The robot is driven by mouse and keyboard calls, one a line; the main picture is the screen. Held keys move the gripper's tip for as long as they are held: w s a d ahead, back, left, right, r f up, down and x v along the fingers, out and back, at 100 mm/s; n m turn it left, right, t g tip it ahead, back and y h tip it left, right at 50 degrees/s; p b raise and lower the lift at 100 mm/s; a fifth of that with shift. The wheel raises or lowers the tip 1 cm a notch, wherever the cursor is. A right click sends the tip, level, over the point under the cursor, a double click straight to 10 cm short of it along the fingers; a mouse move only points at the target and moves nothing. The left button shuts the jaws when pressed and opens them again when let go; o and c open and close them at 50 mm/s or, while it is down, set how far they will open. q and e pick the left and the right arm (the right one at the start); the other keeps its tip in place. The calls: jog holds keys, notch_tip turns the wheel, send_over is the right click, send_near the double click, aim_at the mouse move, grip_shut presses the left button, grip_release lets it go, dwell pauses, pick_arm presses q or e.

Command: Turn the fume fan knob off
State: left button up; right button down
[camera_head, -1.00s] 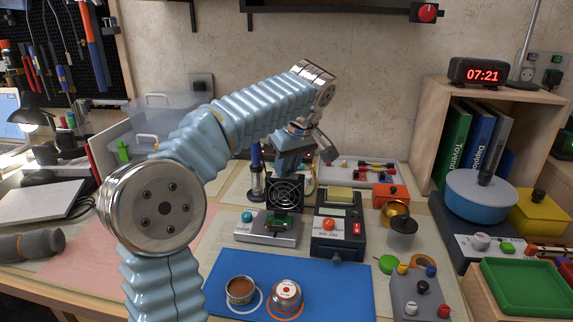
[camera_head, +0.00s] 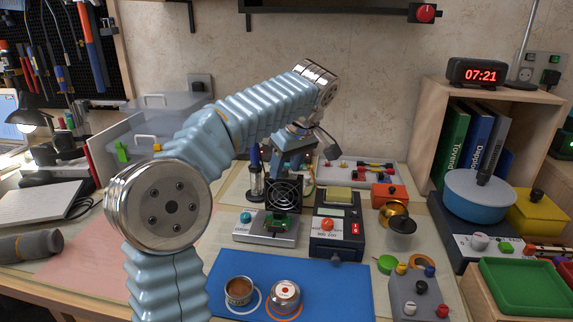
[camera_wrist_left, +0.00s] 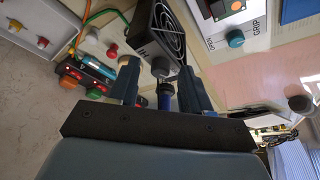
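The fume fan (camera_head: 284,193) is a black box with a round grille, standing behind a small green circuit board. It also shows in the left wrist view (camera_wrist_left: 172,32). A small grey knob (camera_wrist_left: 160,68) shows at the fan's near side in that view; its setting cannot be read. My left gripper (camera_wrist_left: 158,80) is open, its two dark blue fingers on either side of the knob, with no clear contact visible. In the head view the left gripper (camera_head: 297,140) is above and behind the fan, partly hidden by my arm. The right gripper is not in view.
A blue-handled tool (camera_head: 256,165) stands left of the fan; its handle shows between the fingers. A teal knob (camera_head: 246,217) sits on the board holder. A black box with an orange knob (camera_head: 327,225) stands to the right. A blue mat (camera_head: 335,285) lies in front.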

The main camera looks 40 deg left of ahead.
pick_arm(q)
jog(key=v, duration=1.3)
jog(key=shift+r, duration=0.4)
jog(key=shift+d, duration=0.1)
jog(key=shift+s+f, duration=0.1)
